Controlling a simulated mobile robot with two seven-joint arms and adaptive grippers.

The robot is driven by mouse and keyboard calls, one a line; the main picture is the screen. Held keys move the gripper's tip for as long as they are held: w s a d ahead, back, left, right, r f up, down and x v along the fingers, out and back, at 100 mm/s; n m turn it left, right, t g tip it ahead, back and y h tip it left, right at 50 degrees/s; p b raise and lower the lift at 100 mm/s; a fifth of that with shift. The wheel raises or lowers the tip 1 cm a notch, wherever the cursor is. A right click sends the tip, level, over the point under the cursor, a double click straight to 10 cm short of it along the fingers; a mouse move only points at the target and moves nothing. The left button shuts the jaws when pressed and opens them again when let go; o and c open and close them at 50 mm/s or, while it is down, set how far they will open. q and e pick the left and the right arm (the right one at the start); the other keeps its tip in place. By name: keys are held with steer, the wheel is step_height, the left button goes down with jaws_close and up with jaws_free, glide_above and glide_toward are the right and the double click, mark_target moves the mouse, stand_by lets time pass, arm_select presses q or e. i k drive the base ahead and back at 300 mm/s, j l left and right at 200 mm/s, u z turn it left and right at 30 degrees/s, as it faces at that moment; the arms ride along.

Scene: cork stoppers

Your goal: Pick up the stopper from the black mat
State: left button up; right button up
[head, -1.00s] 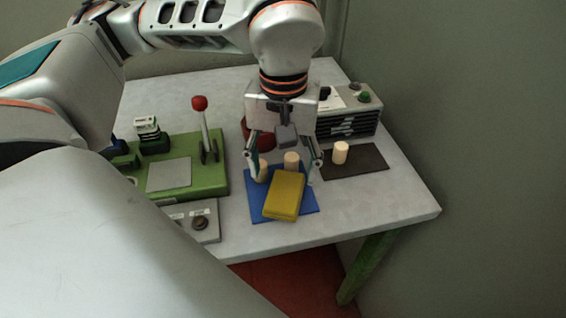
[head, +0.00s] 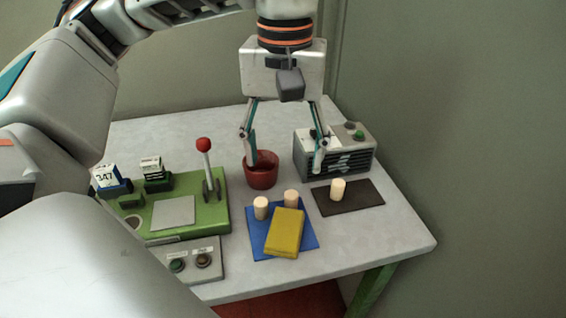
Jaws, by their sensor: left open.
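One pale cork stopper (head: 338,190) stands upright on the black mat (head: 362,197) at the right of the table. Two more stoppers, a left one (head: 261,208) and a right one (head: 291,199), stand on the blue mat (head: 258,240), beside a yellow block (head: 285,232). My left gripper (head: 285,167) points down with its fingers spread wide and nothing between them. It appears above the back of the table, up and left of the stopper on the black mat. My right gripper does not show.
A red bowl (head: 262,177) is behind the blue mat, below one finger. A grey box with a vent (head: 345,163) stands behind the black mat. A green device with a red-knobbed lever (head: 204,146) and a grey button box (head: 207,262) are at left.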

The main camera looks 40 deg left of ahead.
mark_target(338, 186)
steer(key=k+l, duration=0.75)
steer(key=k, duration=0.1)
